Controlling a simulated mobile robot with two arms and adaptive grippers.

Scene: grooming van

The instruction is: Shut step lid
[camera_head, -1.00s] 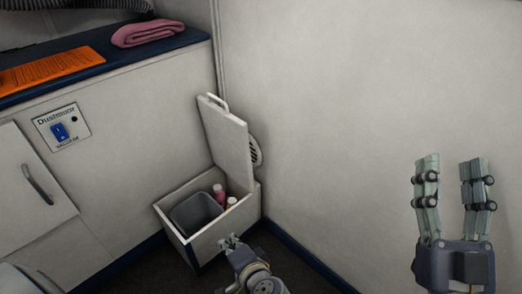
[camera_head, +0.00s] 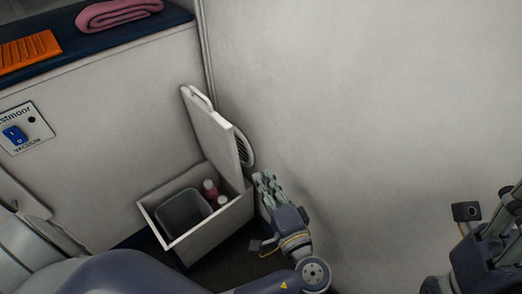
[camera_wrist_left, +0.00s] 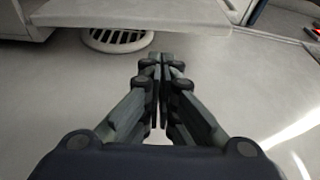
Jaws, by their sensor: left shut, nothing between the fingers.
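The step is a white box (camera_head: 212,232) on the floor against the cabinet and the wall. Its lid (camera_head: 212,130) stands open, tilted up near the wall, with a handle along its top edge. Inside are a grey bin (camera_head: 184,212) and small bottles (camera_head: 211,191). My left gripper (camera_head: 263,178) is shut and empty, just right of the box and lid, close to the wall. It also shows in the left wrist view (camera_wrist_left: 158,62), fingers together. My right gripper (camera_head: 510,200) is partly cut off at the right edge; its fingers are not clear.
A round wall vent (camera_head: 244,148) sits behind the lid and shows in the left wrist view (camera_wrist_left: 118,39). A dark counter (camera_head: 70,42) holds a pink towel (camera_head: 118,12) and an orange mat (camera_head: 28,52). The wall right of the box is bare.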

